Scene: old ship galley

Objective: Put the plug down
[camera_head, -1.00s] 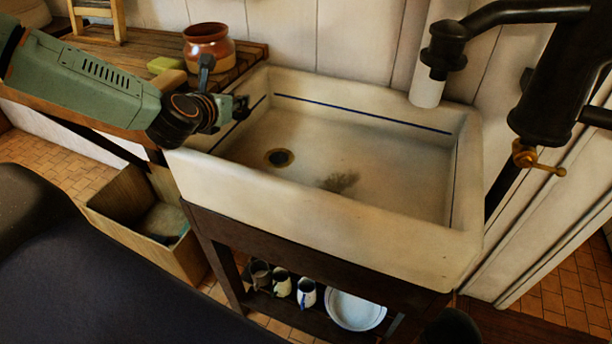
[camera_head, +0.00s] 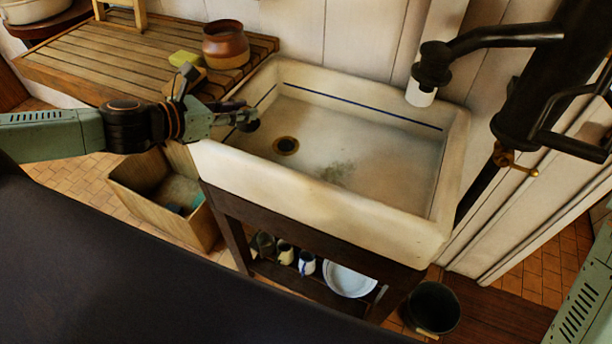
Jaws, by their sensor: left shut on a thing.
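The plug (camera_head: 249,125) is a small dark round piece at the tips of my left gripper (camera_head: 240,117). My left gripper is shut on it, over the left end of the white sink (camera_head: 330,191). The plug is left of the drain hole (camera_head: 286,145) and a little behind it. I cannot tell whether it touches the sink's inner wall or floor. The drain hole is open, dark with a brass rim. My right gripper is out of view; only part of my right arm shows at the lower right.
A slatted wooden drainboard (camera_head: 110,58) holds a brown pot (camera_head: 226,46) and a yellow-green sponge (camera_head: 186,59). A black pump (camera_head: 530,80) stands at the right. A wooden bin (camera_head: 160,200) and a dark bucket (camera_head: 432,307) stand on the floor. The sink basin is otherwise clear.

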